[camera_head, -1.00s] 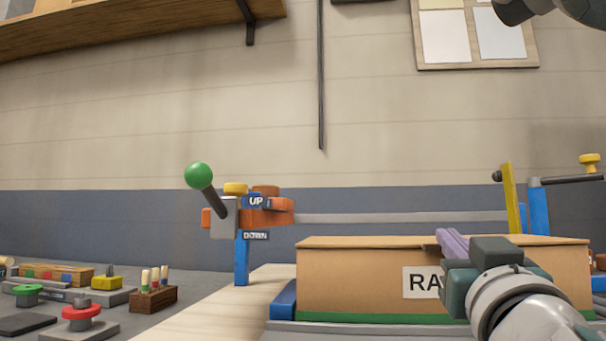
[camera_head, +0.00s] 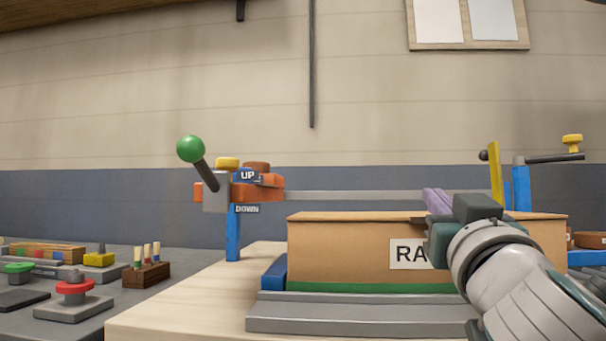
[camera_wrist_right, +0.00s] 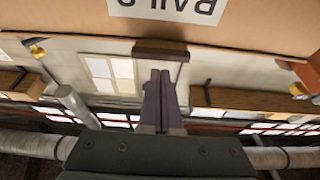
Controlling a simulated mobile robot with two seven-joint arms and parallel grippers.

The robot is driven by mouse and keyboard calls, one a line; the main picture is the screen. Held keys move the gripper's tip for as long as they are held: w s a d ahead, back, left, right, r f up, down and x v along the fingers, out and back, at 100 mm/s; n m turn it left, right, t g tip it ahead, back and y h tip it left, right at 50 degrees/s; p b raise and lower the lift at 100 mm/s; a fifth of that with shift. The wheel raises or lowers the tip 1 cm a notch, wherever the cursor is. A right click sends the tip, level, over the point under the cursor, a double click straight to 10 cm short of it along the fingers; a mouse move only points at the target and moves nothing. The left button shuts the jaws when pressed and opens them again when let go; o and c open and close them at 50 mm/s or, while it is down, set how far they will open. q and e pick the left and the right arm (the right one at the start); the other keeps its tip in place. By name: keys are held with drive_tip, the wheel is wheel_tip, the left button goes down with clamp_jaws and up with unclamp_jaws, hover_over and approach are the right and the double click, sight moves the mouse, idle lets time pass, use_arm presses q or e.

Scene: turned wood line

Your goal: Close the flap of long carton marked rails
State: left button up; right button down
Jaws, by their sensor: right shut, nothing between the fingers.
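The long brown carton (camera_head: 340,241) lies closed-looking along its top, with a green strip along its base. Its white label (camera_head: 406,254) shows "RA"; my right arm hides the rest. The flap's position is not clear from this low angle. My right gripper (camera_head: 436,200), with purple fingers, is shut and empty at the carton's top front edge, right of the label's visible letters. In the right wrist view the shut fingers (camera_wrist_right: 160,85) point at a dark brown tab (camera_wrist_right: 160,51) by the carton's edge; contact cannot be told. My left gripper is not in view.
A grey stepped base (camera_head: 340,318) and pale wood table (camera_head: 190,300) lie below the carton. A lever with a green knob (camera_head: 190,149) stands left by the UP and DOWN signs. A yellow upright (camera_head: 495,172) and blue post (camera_head: 521,186) stand behind right.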

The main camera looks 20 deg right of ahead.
drive_tip(key=s+a+r+n+g+y+p, duration=0.1)
drive_tip(key=s+a+n+g+y+p, duration=0.3)
drive_tip(key=s+p, duration=0.55)
drive_tip(key=s+a+r+n+g+y+p, duration=0.15)
drive_tip(key=s+a+g+y+p, duration=0.35)
drive_tip(key=p, duration=0.8)
drive_tip(key=s+a+r+n+g+y+p, duration=0.25)
drive_tip(key=s+a+g+p, duration=0.35)
drive_tip(key=s+p, duration=0.4)
use_arm(q)
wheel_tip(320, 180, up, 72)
drive_tip(key=p, duration=3.8)
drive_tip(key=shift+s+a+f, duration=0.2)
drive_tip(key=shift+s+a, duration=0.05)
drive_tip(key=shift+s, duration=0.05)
use_arm(e)
wheel_tip(320, 180, up, 36)
drive_tip(key=a, duration=0.1)
drive_tip(key=shift+f, duration=0.25)
